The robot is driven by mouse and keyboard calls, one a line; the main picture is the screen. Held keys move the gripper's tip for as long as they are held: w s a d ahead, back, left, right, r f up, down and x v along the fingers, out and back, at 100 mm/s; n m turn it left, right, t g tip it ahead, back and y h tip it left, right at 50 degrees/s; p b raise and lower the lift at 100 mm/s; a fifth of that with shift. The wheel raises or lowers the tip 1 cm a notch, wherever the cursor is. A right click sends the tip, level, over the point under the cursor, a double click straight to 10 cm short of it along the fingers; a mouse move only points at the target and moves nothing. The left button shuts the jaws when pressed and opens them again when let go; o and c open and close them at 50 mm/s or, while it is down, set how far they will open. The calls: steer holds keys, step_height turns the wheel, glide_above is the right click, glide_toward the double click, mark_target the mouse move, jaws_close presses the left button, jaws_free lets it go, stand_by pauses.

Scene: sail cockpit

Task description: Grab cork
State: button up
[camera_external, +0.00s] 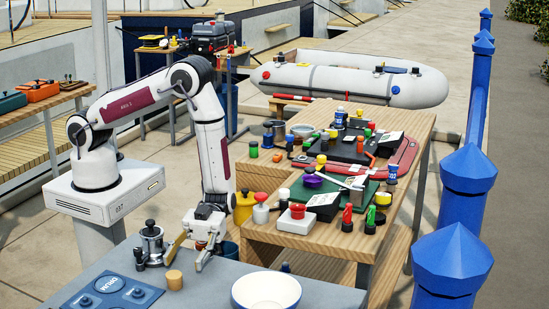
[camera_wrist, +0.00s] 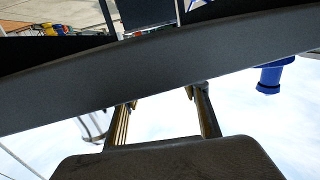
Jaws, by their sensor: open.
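The cork (camera_external: 174,280) is a small tan cylinder standing upright on the grey table near its front. My gripper (camera_external: 184,265) points down just above and behind the cork. Its two brass-coloured fingers are spread apart with nothing seen between them. In the wrist view my fingers (camera_wrist: 165,115) also stand apart, framed by dark parts of the gripper. I cannot make out the cork in the wrist view.
A metal pot (camera_external: 151,243) with a dark knob stands close left of my gripper. A white bowl (camera_external: 266,293) is to the right. A blue panel (camera_external: 112,296) lies at front left. A cluttered wooden table (camera_external: 262,232) is behind.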

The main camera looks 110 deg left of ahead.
mark_target(174, 280)
steer(key=shift+x, duration=2.6)
steer(key=shift+r, duration=0.1)
steer(key=c, duration=0.8)
